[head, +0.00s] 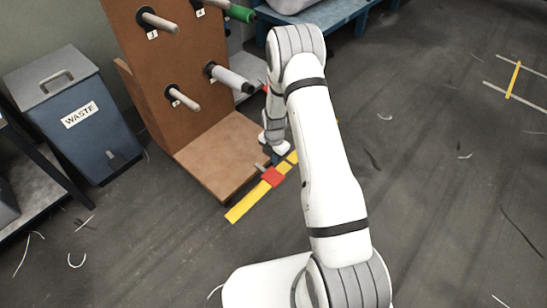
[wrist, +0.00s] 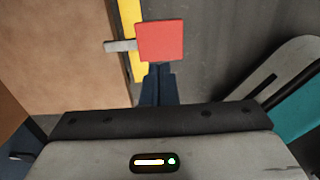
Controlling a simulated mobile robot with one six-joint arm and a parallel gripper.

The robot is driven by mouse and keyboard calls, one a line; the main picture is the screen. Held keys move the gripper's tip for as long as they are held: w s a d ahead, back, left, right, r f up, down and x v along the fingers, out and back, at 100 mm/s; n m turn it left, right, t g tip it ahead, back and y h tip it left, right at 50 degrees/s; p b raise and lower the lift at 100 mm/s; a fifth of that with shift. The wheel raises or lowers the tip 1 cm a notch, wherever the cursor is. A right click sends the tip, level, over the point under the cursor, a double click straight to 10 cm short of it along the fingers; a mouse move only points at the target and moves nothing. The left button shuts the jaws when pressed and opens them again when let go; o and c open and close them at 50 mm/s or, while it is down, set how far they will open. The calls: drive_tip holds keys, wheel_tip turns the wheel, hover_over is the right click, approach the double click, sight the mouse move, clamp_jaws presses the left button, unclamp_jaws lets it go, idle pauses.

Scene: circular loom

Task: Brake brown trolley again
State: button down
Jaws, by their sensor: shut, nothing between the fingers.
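The brown trolley (head: 222,150) is an upright board with a flat base and several pegs. A red brake pedal (head: 271,178) on a short grey lever sticks out from the front edge of its base. In the wrist view the pedal (wrist: 162,40) lies just beyond my fingertips, its lever running left towards the trolley's brown base (wrist: 75,50). My gripper (wrist: 158,70) is shut and empty, its dark fingers together at the pedal's near edge. Whether they touch it I cannot tell. In the head view my arm partly hides the trolley's right side.
A yellow floor strip (head: 242,208) runs along the base's front edge under the pedal. A blue waste bin (head: 80,125) stands to the left. A blue pallet (head: 335,20) is behind. The floor to the right is mostly clear, with scattered thread scraps.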

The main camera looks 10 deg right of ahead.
sight(275, 177)
wheel_tip(275, 177, down, 10)
drive_tip(key=b, duration=0.3)
drive_tip(key=f+b, duration=0.1)
drive_tip(key=f, duration=0.1)
drive_tip(key=f+b, duration=0.1)
drive_tip(key=f, duration=0.1)
drive_tip(key=shift+s+d+b, duration=0.2)
drive_tip(key=shift+s+b, duration=0.1)
drive_tip(key=shift+s, duration=0.05)
drive_tip(key=s+d+r+p, duration=0.1)
drive_tip(key=s+r+p, duration=0.1)
drive_tip(key=r, duration=0.4)
drive_tip(key=s+d+r+p, duration=0.2)
drive_tip(key=r+p, duration=0.2)
drive_tip(key=r, duration=0.3)
drive_tip(key=shift+s+r+p, duration=0.15)
drive_tip(key=shift+r+p, duration=0.05)
drive_tip(key=shift+p, duration=0.1)
